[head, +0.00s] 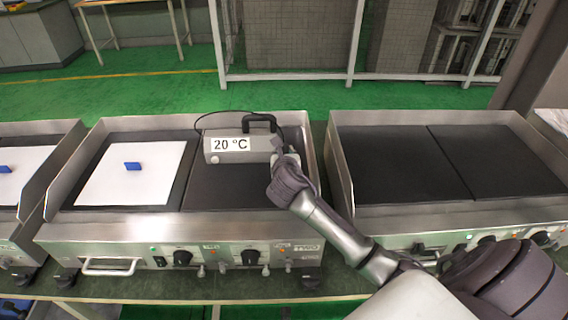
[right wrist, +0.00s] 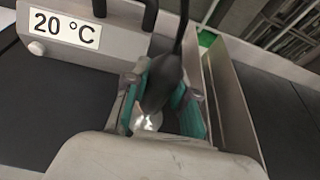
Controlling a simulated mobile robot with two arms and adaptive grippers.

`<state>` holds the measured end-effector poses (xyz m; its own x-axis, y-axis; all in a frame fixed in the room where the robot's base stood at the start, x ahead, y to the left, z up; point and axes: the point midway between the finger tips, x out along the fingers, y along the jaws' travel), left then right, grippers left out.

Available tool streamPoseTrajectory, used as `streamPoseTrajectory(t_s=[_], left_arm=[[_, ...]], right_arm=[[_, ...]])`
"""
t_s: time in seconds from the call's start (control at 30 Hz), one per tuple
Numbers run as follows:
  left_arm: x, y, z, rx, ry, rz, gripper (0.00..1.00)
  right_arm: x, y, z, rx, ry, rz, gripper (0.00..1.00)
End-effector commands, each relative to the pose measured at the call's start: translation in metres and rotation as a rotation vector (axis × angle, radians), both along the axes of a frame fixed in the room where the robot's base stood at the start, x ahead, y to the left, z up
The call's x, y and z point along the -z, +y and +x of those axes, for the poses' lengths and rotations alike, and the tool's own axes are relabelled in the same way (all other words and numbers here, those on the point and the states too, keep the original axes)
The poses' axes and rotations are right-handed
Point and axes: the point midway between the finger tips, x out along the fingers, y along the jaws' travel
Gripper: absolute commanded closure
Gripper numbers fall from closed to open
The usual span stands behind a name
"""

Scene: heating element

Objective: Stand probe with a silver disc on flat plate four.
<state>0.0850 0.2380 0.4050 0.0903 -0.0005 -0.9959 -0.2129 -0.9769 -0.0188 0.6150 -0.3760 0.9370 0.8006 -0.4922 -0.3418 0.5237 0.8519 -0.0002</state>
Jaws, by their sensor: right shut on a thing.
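My right gripper (head: 284,163) is at the right end of the grey meter (head: 240,147), above the dark right-hand plate (head: 225,196) of the middle griddle. In the right wrist view its teal-padded fingers (right wrist: 162,105) are shut on the black probe (right wrist: 162,78), with a cable running up from it. A shiny silver disc (right wrist: 150,121) shows at the probe's lower end, partly hidden by the gripper. I cannot tell whether the disc touches the plate. In the head view the probe is mostly hidden. No plate number is readable. My left gripper is not in view.
The meter reads "20 °C" and stands on the rear of the plate. A white sheet with a blue handle (head: 132,166) covers the left plate. The right griddle has two bare dark plates (head: 385,165). Raised steel walls (head: 341,165) separate the griddles.

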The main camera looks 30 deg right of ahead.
Motion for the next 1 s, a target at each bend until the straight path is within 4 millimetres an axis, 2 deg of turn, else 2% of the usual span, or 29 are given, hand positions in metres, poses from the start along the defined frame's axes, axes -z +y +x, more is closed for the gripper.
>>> streamPoseTrajectory(t_s=[0.23,0.67,0.7,0.8,0.83,1.0], left_arm=[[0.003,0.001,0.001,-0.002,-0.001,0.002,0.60],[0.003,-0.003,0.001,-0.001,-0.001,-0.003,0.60],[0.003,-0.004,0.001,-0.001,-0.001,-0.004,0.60],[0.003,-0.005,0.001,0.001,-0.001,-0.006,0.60],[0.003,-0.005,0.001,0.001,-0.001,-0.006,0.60],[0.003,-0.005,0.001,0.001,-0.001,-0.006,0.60]], right_arm=[[0.035,0.001,0.000,0.001,0.004,0.002,1.00],[0.042,0.000,0.000,-0.001,0.002,-0.001,1.00],[0.043,0.000,-0.001,-0.001,0.004,0.000,0.69],[0.043,0.000,-0.001,-0.001,0.004,0.000,0.53],[0.043,0.000,-0.001,-0.001,0.004,0.000,0.49],[0.043,0.000,-0.001,0.000,0.003,0.001,0.49]])
